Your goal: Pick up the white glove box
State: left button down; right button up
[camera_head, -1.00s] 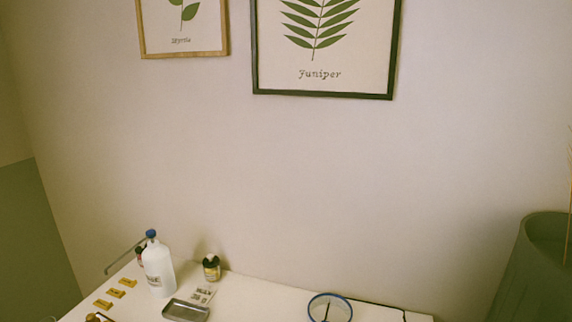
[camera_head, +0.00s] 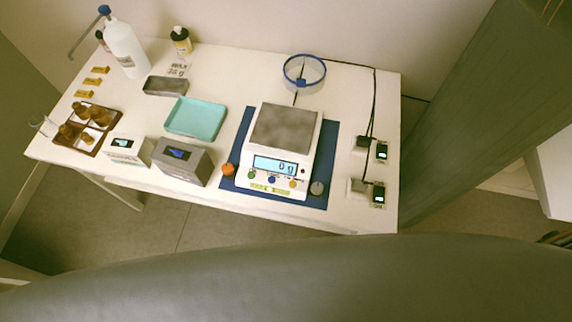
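A small white box (camera_head: 127,150), which looks like the white glove box, stands near the front left edge of the white table (camera_head: 225,85). Its top has a dark opening with something pale green in it. A grey box (camera_head: 183,161) with a blue patch in its top stands close to its right. Neither of my grippers shows in the head view.
A brown tray of amber bottles (camera_head: 86,128) lies left of the white box. A teal tray (camera_head: 196,119) and a dark metal tray (camera_head: 166,86) lie behind. A scale (camera_head: 280,150) on a blue mat stands right. A large white bottle (camera_head: 125,48) stands at the back left.

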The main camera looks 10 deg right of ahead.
aim_at(123, 148)
jog(key=u, duration=1.2)
